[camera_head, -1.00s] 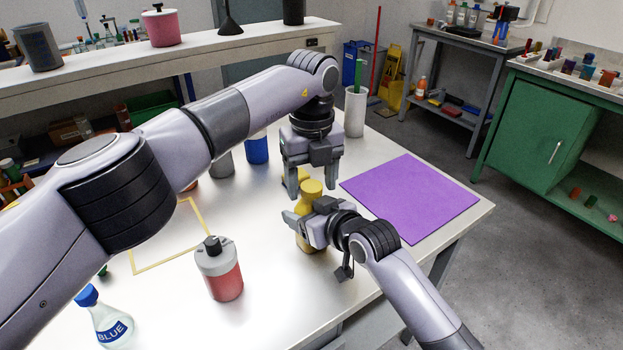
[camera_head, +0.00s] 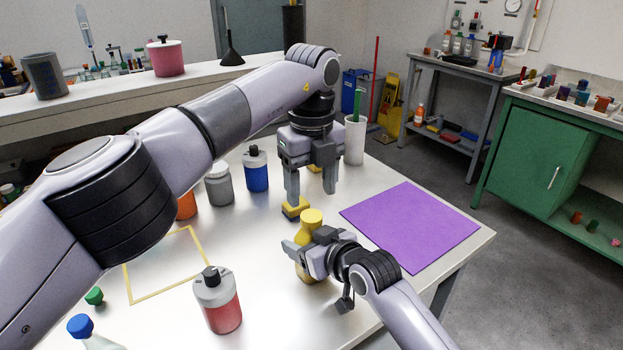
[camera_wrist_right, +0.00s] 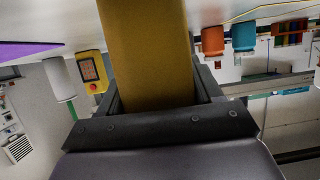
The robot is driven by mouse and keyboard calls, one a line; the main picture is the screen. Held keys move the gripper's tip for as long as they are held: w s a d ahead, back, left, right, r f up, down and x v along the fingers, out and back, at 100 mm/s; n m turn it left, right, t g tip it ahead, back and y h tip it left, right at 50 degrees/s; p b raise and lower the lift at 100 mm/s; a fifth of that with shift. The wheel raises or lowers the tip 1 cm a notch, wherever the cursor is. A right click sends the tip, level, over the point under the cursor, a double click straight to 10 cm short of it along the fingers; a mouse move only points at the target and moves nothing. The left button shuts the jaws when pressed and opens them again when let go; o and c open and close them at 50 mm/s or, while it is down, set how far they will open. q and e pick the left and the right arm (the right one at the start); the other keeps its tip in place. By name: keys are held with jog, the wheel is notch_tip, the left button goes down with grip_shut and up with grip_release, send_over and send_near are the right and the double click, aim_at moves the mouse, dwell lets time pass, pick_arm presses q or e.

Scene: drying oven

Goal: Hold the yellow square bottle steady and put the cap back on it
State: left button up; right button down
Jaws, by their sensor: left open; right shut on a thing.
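The yellow bottle (camera_head: 307,236) stands on the white table, partly hidden behind my right gripper. A wide, round yellow piece that looks like its cap (camera_head: 312,216) sits on its neck; I cannot tell how tightly. My right gripper (camera_head: 301,254) is shut on the bottle's body from the near right side. In the right wrist view the bottle's yellow side (camera_wrist_right: 150,50) fills the space between the fingers. My left gripper (camera_head: 309,197) is open and points down, above and behind the bottle top, apart from it, with nothing seen between its fingers.
A yellow device with a keypad (camera_wrist_right: 91,70) stands behind the bottle. A purple mat (camera_head: 410,225) lies to the right. A red-filled bottle (camera_head: 218,300) stands at the front left, and blue (camera_head: 256,172) and grey (camera_head: 219,185) bottles behind. A white cylinder (camera_head: 355,140) stands at the back.

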aim_at(312, 216)
pick_arm(q)
notch_tip(312, 216, up, 3)
jog(key=n, duration=0.5)
jog(key=shift+f, duration=0.15)
jog(key=shift+f, duration=4)
jog(key=c, duration=1.1)
jog(key=m, duration=0.6)
jog(key=shift+m, duration=0.3)
